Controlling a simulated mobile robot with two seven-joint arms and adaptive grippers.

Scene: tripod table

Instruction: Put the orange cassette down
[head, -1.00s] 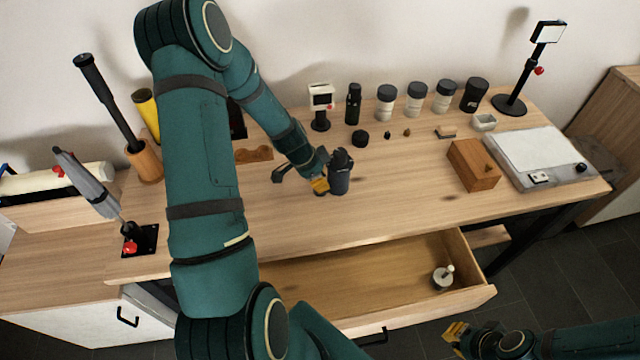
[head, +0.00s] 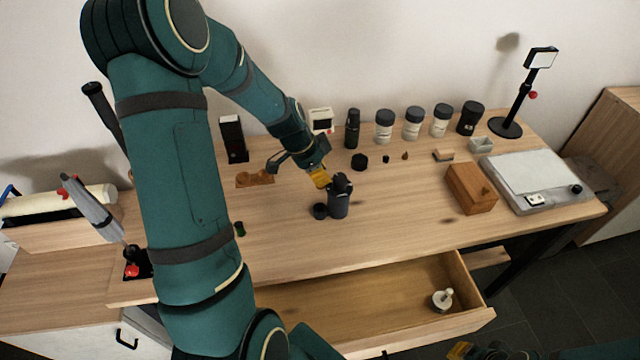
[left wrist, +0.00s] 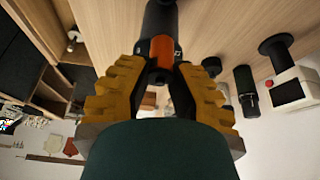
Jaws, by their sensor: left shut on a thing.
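My left gripper (head: 320,176) is over the table, beside the top of a dark canister (head: 338,200). In the left wrist view its yellow fingers (left wrist: 156,75) are closed around a narrow orange piece (left wrist: 162,50), which I take to be the orange cassette. Dark parts show around and above the orange piece; I cannot tell whether they belong to it or lie behind it. In the head view the cassette cannot be made out apart from the fingers. My right gripper (head: 461,350) is at the bottom edge, partly cut off.
A small black cylinder (head: 320,211) stands beside the canister. Jars (head: 412,123) line the back. A wooden box (head: 471,188) and a scale-like device (head: 537,182) are at right. The front drawer (head: 400,300) is open. The table front is mostly clear.

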